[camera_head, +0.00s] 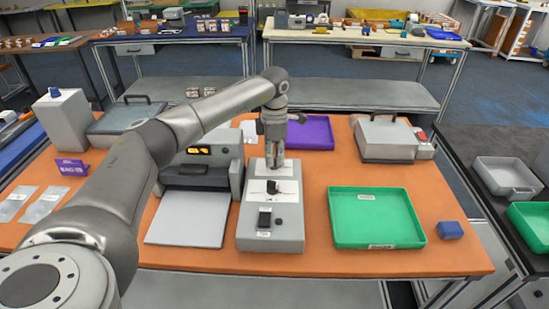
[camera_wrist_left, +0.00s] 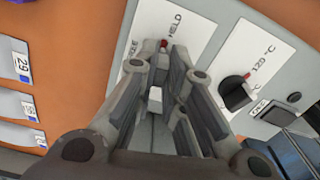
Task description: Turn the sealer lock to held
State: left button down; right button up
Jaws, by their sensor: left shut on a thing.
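The sealer's grey control box (camera_head: 270,235) stands on the orange table. My left gripper (camera_head: 275,163) points down at the far end of its top, shut on the sealer lock. In the left wrist view my fingers (camera_wrist_left: 160,72) hide most of the lock. A red mark (camera_wrist_left: 163,43) shows just beyond the fingertips, close to the word HELD on a white label plate (camera_wrist_left: 190,22). Another word, partly hidden, is at the plate's left. A black temperature knob (camera_wrist_left: 236,92) with a red pointer sits on a separate plate marked 120 °C. My right gripper is not in view.
Left of the box is a machine with a yellow display (camera_head: 198,150) and a pale plate (camera_head: 188,220) before it. A green tray (camera_head: 375,240), a blue block (camera_head: 450,230) and a purple tray (camera_head: 310,132) lie to the right. My left arm crosses over the table's left side.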

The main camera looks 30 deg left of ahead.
pick_arm(q)
jog(key=shift+m, duration=0.9)
jog(key=shift+r, duration=0.1)
jog(key=c, duration=1.5)
grip_release()
notch_tip(320, 180, up, 12)
jog(key=shift+f, duration=0.1)
